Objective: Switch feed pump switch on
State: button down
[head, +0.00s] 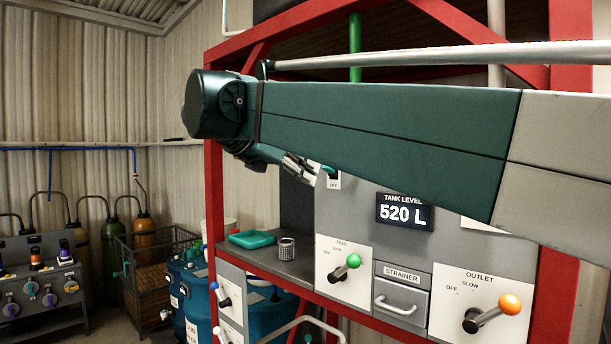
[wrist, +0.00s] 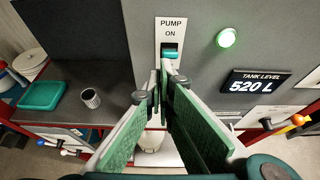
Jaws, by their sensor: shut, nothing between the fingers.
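The feed pump switch (wrist: 170,54) is a teal lever on a white plate marked PUMP and ON, in the upper middle of the wrist view. The lever shows just below the word ON. I cannot tell for sure which way it is tipped. My gripper (wrist: 168,68) is shut and empty. Its fingertips are right at the lower edge of the lever; I cannot tell whether they touch. They hide the lower plate. In the head view my gripper (head: 318,172) is at the switch plate (head: 334,184), where OFF shows. A round lamp (wrist: 226,38) right of the switch glows green.
The tank level display (head: 404,213) reads 520 L. Below are a green-knobbed feed lever (head: 352,262), a strainer drawer (head: 400,298) and an orange-knobbed outlet lever (head: 508,304). A teal tray (head: 252,239) and a grey cup (head: 287,248) stand on the shelf left of the panel.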

jog(key=s+a+r+p, duration=0.3)
jog(key=s+a+r, duration=0.1)
jog(key=r, duration=0.2)
dwell(0.6)
jog(key=s+d+f+m+g+y+b, duration=0.1)
jog(key=s+d+f+m+b, duration=0.4)
jog(key=f, duration=0.7)
jog(key=s+d+f+m+g+y+b, duration=0.1)
jog(key=s+d+f+m+y+b, duration=0.15)
jog(key=d+f, duration=0.75)
jog(key=s+d+f+m+g+y+b, duration=0.1)
jog(key=s+d+f+m+b, duration=0.25)
jog(key=f, duration=1.15)
jog(key=s+d+f+m+y+b, duration=0.1)
jog(key=s+f+m+b, duration=0.3)
jog(key=f, duration=0.9)
jog(key=s+d+f+m+y+b, duration=0.2)
jog(key=s+f+m+b, duration=0.2)
jog(key=f, duration=1)
jog(key=s+d+f+m+y+b, duration=0.1)
jog(key=s+f+m+y+b, duration=0.1)
jog(key=s+f+m, duration=0.6)
jog(key=s+f+b, duration=0.1)
jog(key=s+f, duration=0.2)
jog(key=f, duration=0.2)
jog(key=shift+d+f+t+b, duration=0.2)
jog(key=shift+f+t+b, duration=0.15)
jog(key=shift+t+b, duration=0.05)
